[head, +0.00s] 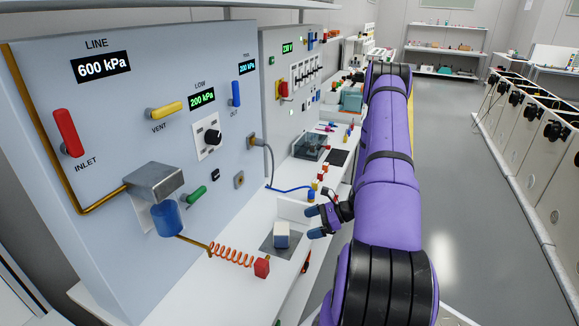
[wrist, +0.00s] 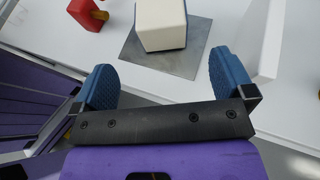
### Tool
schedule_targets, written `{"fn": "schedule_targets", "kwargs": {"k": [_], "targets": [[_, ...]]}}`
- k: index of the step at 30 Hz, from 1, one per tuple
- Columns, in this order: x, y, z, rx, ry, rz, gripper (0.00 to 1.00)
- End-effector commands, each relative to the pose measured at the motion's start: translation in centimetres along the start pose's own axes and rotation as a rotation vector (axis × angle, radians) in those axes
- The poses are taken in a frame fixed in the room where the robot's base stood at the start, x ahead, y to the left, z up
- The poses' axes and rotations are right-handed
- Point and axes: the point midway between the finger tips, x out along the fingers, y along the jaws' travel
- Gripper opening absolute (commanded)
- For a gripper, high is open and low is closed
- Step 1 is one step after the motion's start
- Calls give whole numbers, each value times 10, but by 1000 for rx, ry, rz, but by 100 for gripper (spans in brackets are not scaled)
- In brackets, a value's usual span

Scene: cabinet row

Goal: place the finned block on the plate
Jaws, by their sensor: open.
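A cream block (head: 281,236) with a bluish lower part stands on a flat grey plate (head: 268,248) on the white bench. It may be the finned block, but I cannot make out fins. In the wrist view the block (wrist: 160,24) sits on the plate (wrist: 185,68), its top cut off by the frame edge. My gripper (head: 315,222) is open and empty, to the right of the block in the head view. In the wrist view my gripper (wrist: 165,85) has its blue fingertips apart, with the block beyond them and not touching.
A white upright panel (head: 292,209) stands beside the plate, close to my gripper. A red block (head: 262,267) on an orange coiled hose lies to the left. The grey control panel (head: 130,110) rises behind the bench. Open floor (head: 460,200) lies to the right.

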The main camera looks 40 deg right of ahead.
Motion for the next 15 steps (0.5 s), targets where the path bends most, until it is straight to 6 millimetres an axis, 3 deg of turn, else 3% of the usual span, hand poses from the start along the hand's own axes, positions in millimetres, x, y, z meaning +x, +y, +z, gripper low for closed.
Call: {"fn": "schedule_targets", "kwargs": {"k": [8, 15], "targets": [[6, -2, 86, -214, 64, 156, 100], [11, 12, 163, -423, 128, 302, 100]]}}
